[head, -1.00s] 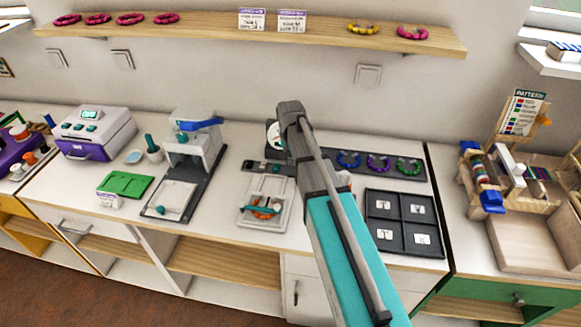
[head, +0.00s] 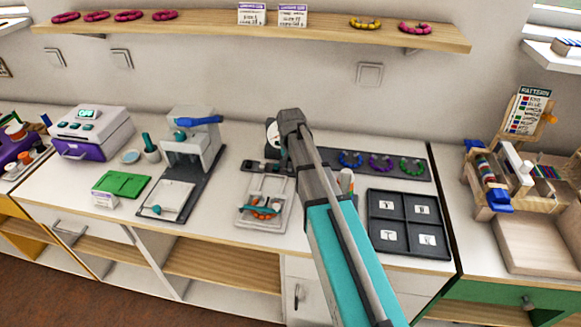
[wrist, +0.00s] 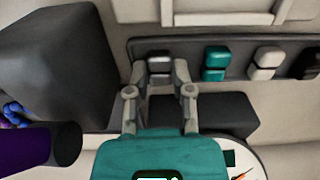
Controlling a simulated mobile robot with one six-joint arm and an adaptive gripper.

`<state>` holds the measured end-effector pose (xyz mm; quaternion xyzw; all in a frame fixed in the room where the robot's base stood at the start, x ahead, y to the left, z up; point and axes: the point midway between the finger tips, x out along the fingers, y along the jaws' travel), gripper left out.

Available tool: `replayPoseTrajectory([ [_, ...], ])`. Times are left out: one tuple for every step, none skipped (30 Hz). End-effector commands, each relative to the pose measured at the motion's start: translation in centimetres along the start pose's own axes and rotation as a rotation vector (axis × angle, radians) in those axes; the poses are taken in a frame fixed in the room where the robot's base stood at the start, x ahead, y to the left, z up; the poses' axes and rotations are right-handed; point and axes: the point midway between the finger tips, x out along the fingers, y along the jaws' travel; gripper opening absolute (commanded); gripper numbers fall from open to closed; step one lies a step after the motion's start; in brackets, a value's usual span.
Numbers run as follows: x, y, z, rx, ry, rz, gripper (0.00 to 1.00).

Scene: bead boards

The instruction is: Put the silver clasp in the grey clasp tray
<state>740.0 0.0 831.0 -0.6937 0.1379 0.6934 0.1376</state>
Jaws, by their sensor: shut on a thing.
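In the wrist view the fingers of my gripper (wrist: 160,80) are closed around a small silver clasp (wrist: 160,64) at the left part of a dark grey strip (wrist: 188,48). I cannot tell whether the clasp is clear of the strip. A teal clasp (wrist: 215,63), a pale clasp (wrist: 265,62) and a black one (wrist: 309,64) sit along the strip to the right. In the head view my arm hides the gripper and the clasp. A dark grey tray with square compartments and small cards (head: 408,248) lies right of my arm; I cannot tell if it is the clasp tray.
A large dark block (wrist: 55,65) stands close left of my gripper. A bead board (head: 265,190) lies left of my arm. A dark strip with blue, purple and green bracelets (head: 430,178) lies behind the compartment tray. A wooden stand (head: 535,240) is at the right.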

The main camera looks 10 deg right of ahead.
Motion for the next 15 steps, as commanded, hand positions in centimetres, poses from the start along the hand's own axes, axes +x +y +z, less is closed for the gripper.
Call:
replayPoseTrajectory([
  [0.0, 0.01, -0.01, 0.0, 0.0, 0.0, 0.0],
  [0.05, 0.02, -0.01, 0.0, 0.0, 0.0, 0.0],
  [0.15, 0.02, -0.01, 0.0, 0.0, 0.0, 0.0],
  [0.24, 0.02, -0.01, 0.0, 0.0, 0.0, 0.0],
  [0.32, 0.03, -0.01, 0.0, 0.0, 0.0, 0.0],
  [0.42, 0.03, -0.01, 0.0, 0.0, 0.0, 0.0],
  [0.33, 0.04, -0.01, 0.001, 0.0, 0.0, 0.34],
  [0.29, 0.04, -0.02, 0.001, 0.0, 0.0, 0.39],
  [0.28, 0.04, -0.02, 0.001, 0.0, 0.0, 0.47],
  [0.28, 0.05, -0.02, 0.001, 0.0, 0.0, 0.52],
  [0.28, 0.05, -0.02, 0.001, 0.0, 0.0, 0.58],
  [0.28, 0.07, -0.02, 0.001, 0.0, 0.0, 0.64],
  [0.28, 0.08, -0.02, 0.001, 0.0, 0.001, 0.64],
  [0.28, 0.09, -0.02, 0.001, 0.0, 0.001, 0.64],
  [0.28, 0.09, -0.02, 0.001, 0.0, 0.001, 0.64],
])
